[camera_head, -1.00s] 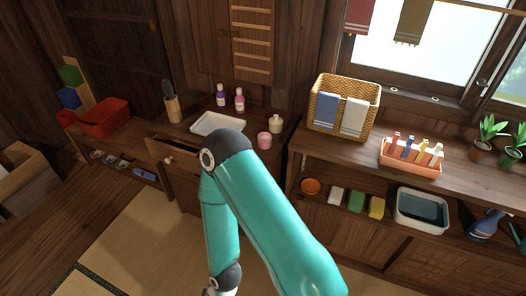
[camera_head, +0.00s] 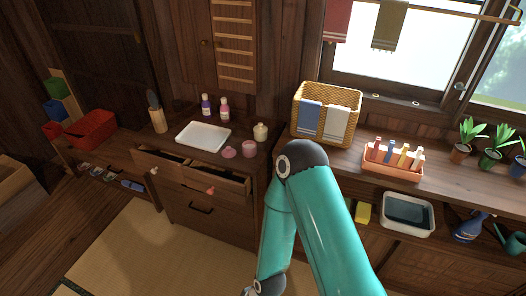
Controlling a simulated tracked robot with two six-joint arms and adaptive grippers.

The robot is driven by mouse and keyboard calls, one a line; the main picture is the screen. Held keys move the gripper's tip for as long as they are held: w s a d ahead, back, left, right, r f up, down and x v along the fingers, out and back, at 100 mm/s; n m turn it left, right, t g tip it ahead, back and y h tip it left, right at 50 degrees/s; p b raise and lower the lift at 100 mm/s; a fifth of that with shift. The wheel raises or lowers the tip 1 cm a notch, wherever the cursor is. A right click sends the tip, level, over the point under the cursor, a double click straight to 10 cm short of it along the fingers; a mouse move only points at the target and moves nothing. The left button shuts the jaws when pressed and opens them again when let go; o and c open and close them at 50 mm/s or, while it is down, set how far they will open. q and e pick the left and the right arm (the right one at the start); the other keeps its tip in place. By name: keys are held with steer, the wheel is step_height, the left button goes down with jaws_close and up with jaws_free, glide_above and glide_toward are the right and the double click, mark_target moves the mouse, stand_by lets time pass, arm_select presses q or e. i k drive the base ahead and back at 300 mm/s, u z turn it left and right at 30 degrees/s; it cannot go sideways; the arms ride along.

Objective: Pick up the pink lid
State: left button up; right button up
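The pink lid (camera_head: 229,152) appears as a small flat pink disc on the dark wooden cabinet top. It lies just left of a pink jar (camera_head: 249,149) and right of a white tray (camera_head: 203,136). One of my teal arms crosses the middle right of the view, bends at a dark elbow and runs down to the bottom edge. The fingers of that arm's gripper are out of frame. My other arm and its gripper do not show. Nothing is seen touching the lid.
Two drawers stand pulled out below the lid, a left one (camera_head: 163,158) and a right one (camera_head: 219,179). A cream jar (camera_head: 261,132), two small bottles (camera_head: 207,106) and a brush holder (camera_head: 158,120) stand around the tray. A wicker basket (camera_head: 347,133) is to the right.

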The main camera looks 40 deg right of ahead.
mark_target(228, 152)
steer(key=z, duration=0.35)
steer(key=i, duration=1)
steer(key=u, duration=0.05)
